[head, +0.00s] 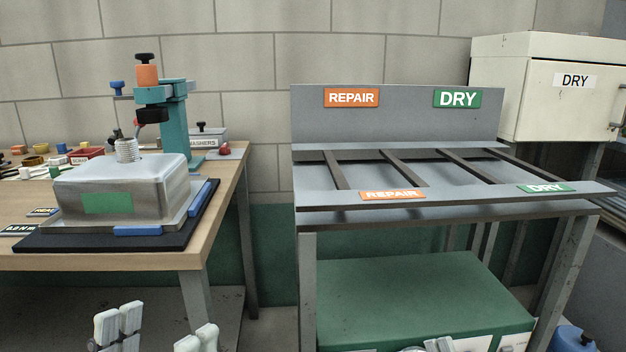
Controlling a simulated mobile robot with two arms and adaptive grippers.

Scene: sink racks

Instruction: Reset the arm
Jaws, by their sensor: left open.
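My left gripper (158,333) shows at the bottom left edge, with its pale fingertips pointing up. The fingers stand apart with a gap between them, and nothing is held. It is in front of and below the wooden workbench, touching nothing that I can see. The rest of my left arm is cut off by the frame.
A workbench (221,182) on the left holds a metal housing (122,178) on a black mat (60,243) and a teal press (174,122). A grey rack (475,212) labelled REPAIR and DRY stands right, above a green box (410,295). A DRY cabinet (550,105) stands behind.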

